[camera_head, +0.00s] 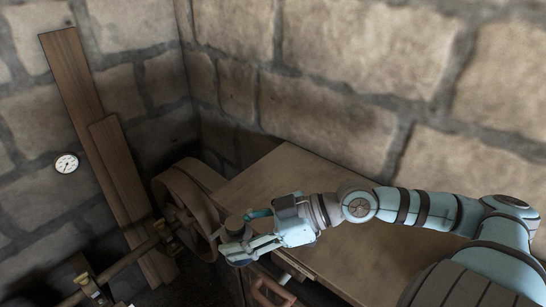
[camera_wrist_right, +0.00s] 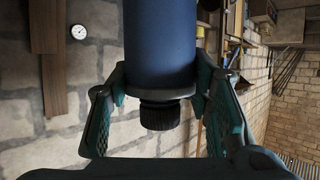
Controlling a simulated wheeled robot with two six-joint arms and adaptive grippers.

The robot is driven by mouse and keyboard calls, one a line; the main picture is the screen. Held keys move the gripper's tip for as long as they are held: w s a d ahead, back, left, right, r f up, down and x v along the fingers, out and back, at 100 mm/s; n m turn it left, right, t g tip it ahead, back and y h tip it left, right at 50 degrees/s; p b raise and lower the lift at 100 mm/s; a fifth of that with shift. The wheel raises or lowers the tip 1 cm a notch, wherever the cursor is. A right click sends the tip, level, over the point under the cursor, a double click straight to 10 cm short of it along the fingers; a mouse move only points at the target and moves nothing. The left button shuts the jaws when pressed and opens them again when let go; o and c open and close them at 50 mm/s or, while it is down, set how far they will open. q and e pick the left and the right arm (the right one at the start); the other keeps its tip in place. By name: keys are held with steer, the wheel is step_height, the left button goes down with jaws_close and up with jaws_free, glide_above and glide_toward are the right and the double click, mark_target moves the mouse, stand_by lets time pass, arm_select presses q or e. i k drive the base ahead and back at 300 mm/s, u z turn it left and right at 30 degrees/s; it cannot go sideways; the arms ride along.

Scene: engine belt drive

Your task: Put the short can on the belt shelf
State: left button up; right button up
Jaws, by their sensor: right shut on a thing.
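My right gripper (camera_head: 238,243) is shut on the short can, in front of the belt wheel and by the left end of the wooden top. In the right wrist view, which is upside down, the can shows a blue body (camera_wrist_right: 160,45), a grey collar and a dark ribbed cap (camera_wrist_right: 160,115) between my fingers. In the head view the can's dark top (camera_head: 235,222) points up and my fingers hide most of its body. The belt wheel (camera_head: 178,192) stands left of the gripper. I cannot tell which surface is the belt shelf. My left gripper is not in view.
The wooden top (camera_head: 285,170) against the stone wall is largely clear. Tall planks (camera_head: 80,75) lean at the left, near a round gauge (camera_head: 66,163). A shaft with brass fittings (camera_head: 90,287) runs at the lower left. A reddish handle-like part (camera_head: 270,292) is below the gripper.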

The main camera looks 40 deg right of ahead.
mark_target(370, 247)
steer(key=i, duration=1.4)
steer(key=z, duration=2.85)
